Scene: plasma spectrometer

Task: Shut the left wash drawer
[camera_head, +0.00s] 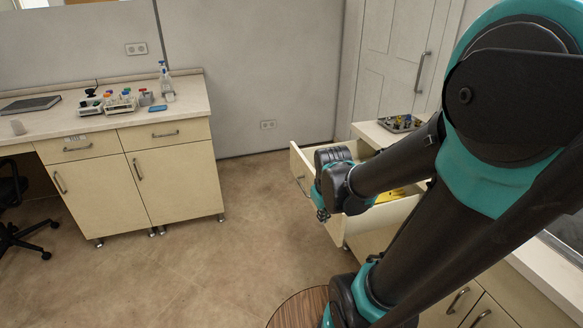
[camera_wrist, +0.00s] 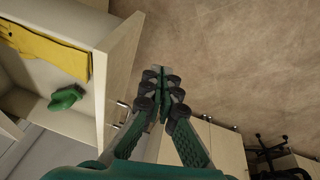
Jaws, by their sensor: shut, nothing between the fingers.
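The open drawer (camera_head: 338,231) is pulled out from the counter on the right in the head view. Its pale front panel (camera_wrist: 119,80) and a metal handle (camera_wrist: 123,114) show in the wrist view. My gripper (camera_head: 322,214) is shut and empty. In the wrist view my gripper (camera_wrist: 163,76) is just outside the drawer front, with its fingers pointing along the panel. I cannot tell whether it touches the panel. My arm hides part of the drawer in the head view.
The counter (camera_head: 370,132) behind the drawer carries a tray of small parts (camera_head: 402,123). Cupboard doors with handles (camera_head: 458,300) are below it at right. A second cabinet (camera_head: 175,176) with bottles and racks stands at left, near a black chair (camera_head: 12,215). The floor between is clear.

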